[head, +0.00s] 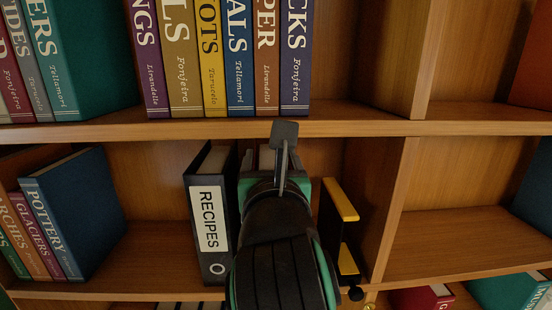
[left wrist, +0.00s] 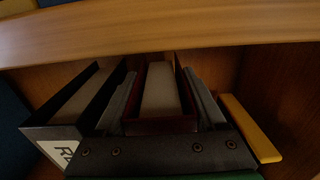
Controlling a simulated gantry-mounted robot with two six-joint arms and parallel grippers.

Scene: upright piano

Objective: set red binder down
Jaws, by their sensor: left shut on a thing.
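The red binder (left wrist: 130,126) shows in the left wrist view as a dark red cover around pale pages. It sits upright between the two grey fingers of my left gripper (left wrist: 161,80), which is shut on it. In the head view my left gripper (head: 268,152) is at the middle shelf bay, right of a black binder (head: 208,222) labelled RECIPES. My wrist hides most of the red binder there, and its lower edge is hidden in both views. My right gripper is in neither view.
A black and yellow object (head: 343,200) stands close on the right of my gripper. The upper shelf board (head: 160,128) runs just above. Blue POTTERY book (head: 75,210) leans at left. Bare shelf floor (head: 150,255) lies between it and the RECIPES binder.

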